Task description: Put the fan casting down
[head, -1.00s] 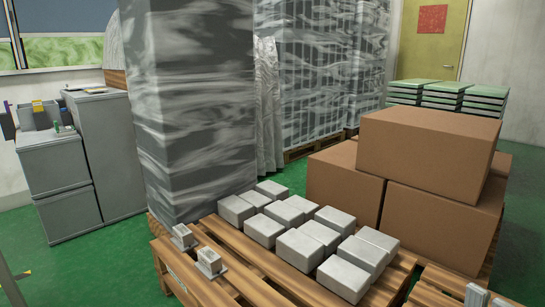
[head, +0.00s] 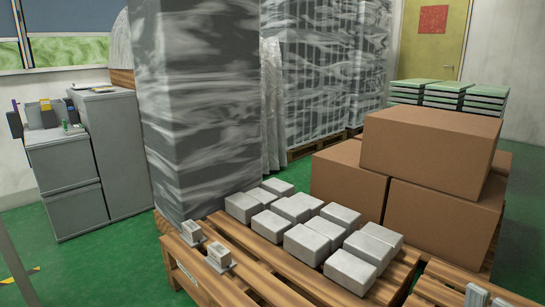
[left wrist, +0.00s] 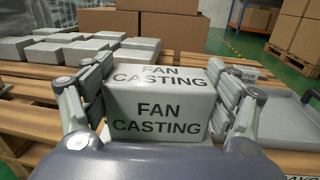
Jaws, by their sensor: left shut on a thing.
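The fan casting (left wrist: 158,108) is a pale grey block with "FAN CASTING" in dark letters on its top and facing side. In the left wrist view my left gripper (left wrist: 160,98) is shut on it, with a finger pressed to each side. The wooden slats of a pallet (left wrist: 30,88) show behind and beside it. The underside of the casting is hidden, so I cannot tell whether it touches anything below.
Several grey blocks (head: 302,243) stand on a wooden pallet (head: 255,262), with two small grey pieces (head: 219,257) near its left edge. Brown cartons (head: 430,150) and a wrapped stack (head: 195,110) stand behind. A grey tray (left wrist: 284,120) lies right of the casting.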

